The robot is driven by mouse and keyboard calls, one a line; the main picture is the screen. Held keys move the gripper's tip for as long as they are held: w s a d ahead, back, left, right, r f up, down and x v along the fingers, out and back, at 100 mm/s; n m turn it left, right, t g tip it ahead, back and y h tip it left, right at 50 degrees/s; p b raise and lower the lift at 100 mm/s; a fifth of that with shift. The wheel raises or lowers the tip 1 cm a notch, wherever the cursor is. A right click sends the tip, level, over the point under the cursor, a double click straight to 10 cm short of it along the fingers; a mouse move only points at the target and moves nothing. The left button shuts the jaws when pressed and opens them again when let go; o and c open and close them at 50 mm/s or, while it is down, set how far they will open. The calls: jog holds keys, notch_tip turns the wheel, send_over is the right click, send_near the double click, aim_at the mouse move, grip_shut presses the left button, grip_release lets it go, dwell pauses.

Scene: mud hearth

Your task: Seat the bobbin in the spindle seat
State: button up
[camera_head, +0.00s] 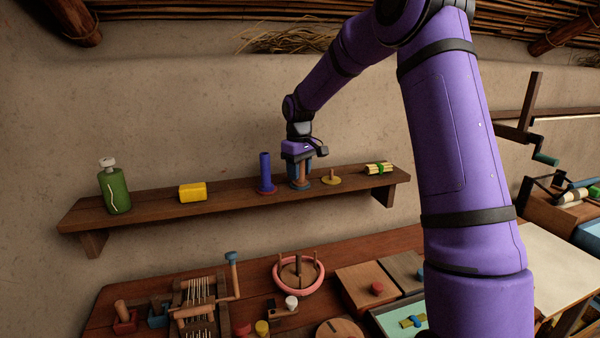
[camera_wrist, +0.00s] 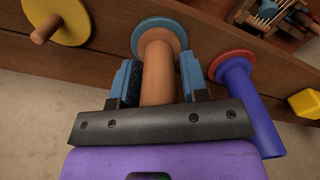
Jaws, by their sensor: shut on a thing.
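The bobbin between my fingers is a tan cylinder (camera_wrist: 158,75) with a blue-grey round flange; it also shows in the head view (camera_head: 302,172) over the wall shelf. My gripper (camera_head: 300,170) points down at it. In the wrist view my gripper (camera_wrist: 160,85) has one finger on each side of the tan shaft, shut on it. The flange is at or just above the shelf top; I cannot tell if it touches. A blue bobbin with a red flange (camera_head: 265,170) stands close to the left. I cannot surely tell which thing is the spindle seat.
The shelf (camera_head: 145,207) also bears a yellow disc with a short peg (camera_head: 331,179), a banded bundle (camera_head: 379,168), a yellow block (camera_head: 193,192) and a green bottle (camera_head: 115,190). Below, a crowded bench holds a pink ring (camera_head: 276,285) and a cranked frame (camera_head: 207,290).

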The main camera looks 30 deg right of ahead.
jog(key=shift+r, duration=0.5)
notch_tip(320, 180, up, 3)
jog(key=shift+s+f, duration=0.1)
jog(key=shift+s, duration=0.05)
jog(key=s+r, duration=0.1)
jog(key=s, duration=1.4)
jog(key=shift+s+d, duration=0.35)
jog(key=shift+d, duration=0.05)
